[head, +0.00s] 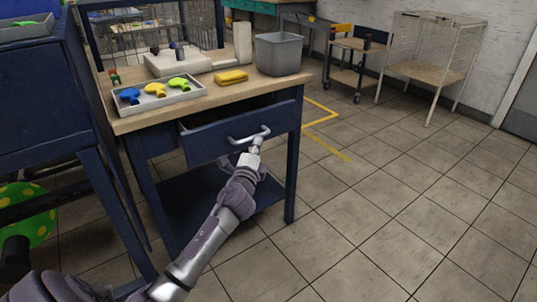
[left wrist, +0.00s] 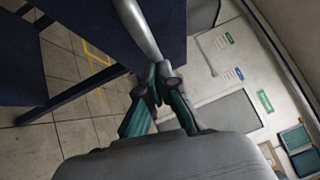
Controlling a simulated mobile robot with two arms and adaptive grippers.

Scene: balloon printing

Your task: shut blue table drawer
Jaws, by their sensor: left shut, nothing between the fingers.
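The blue table drawer (head: 210,146) is partly pulled out under the wooden top of the blue table (head: 298,140). A dark gap shows between its front and the table edge. A silver bar handle (head: 249,137) is on its front. My left gripper (head: 254,146) is shut, with nothing between its fingers, at the drawer front by the handle. In the left wrist view, the shut fingertips (left wrist: 157,70) are close to the handle (left wrist: 138,28) and the blue drawer front (left wrist: 85,30). I cannot tell whether they touch. My right gripper is not in view.
A blue cabinet (head: 40,90) stands at the left. The tiled floor (head: 400,190) on the right is clear.

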